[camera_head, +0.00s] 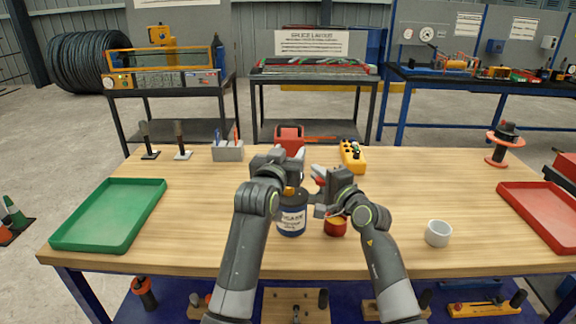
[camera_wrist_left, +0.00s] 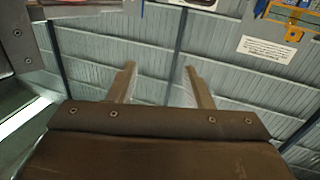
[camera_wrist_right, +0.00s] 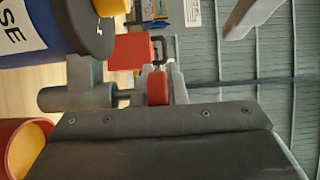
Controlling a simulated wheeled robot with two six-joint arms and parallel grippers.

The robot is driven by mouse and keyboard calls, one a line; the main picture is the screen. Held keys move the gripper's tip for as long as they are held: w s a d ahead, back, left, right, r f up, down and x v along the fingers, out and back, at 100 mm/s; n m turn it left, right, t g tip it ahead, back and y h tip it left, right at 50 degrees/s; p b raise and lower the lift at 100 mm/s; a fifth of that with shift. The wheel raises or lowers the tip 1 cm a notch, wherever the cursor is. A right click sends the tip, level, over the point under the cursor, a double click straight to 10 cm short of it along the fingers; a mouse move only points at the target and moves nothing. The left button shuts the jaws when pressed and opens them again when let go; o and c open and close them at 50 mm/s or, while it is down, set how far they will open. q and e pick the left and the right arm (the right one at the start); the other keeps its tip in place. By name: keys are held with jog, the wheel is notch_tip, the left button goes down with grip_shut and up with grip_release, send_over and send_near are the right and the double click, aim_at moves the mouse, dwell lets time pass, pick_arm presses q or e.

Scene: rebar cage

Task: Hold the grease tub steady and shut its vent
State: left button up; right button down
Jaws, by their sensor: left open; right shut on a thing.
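The grease tub (camera_head: 292,220) is dark blue with a white label and stands upright near the table's front middle. Its dark lid and yellow top piece (camera_wrist_right: 110,7) show in the right wrist view. A grey pipe-like fitting (camera_wrist_right: 75,98) sits at its side. My right gripper (camera_head: 318,178), right of and above the tub, is shut on a small red handle (camera_wrist_right: 158,90) near that fitting. Whether this is the vent's handle, and its setting, I cannot tell. My left gripper (camera_head: 298,155) is open and empty above the tub, not around it; the left wrist view shows nothing between its fingers.
A red cup (camera_head: 335,228) stands close to the tub, with a white cup (camera_head: 438,233) farther right. A red case (camera_head: 289,138) and a yellow button box (camera_head: 352,157) stand behind.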

aim_at(285, 189)
dwell(0.3)
pick_arm(q)
jog(key=s+a+f+m+g+h, duration=0.35)
jog(key=s+a+f+h, duration=0.3)
jog(key=s+f, duration=0.25)
jog(key=shift+m, duration=0.45)
jog(key=x, duration=1.1)
jog(key=shift+w+a+f, duration=0.1)
jog(key=shift+w+a, duration=0.1)
jog(key=shift+w, duration=0.1)
jog(key=c, duration=1)
jog(key=shift+o, duration=0.2)
jog(key=shift+y, duration=0.25)
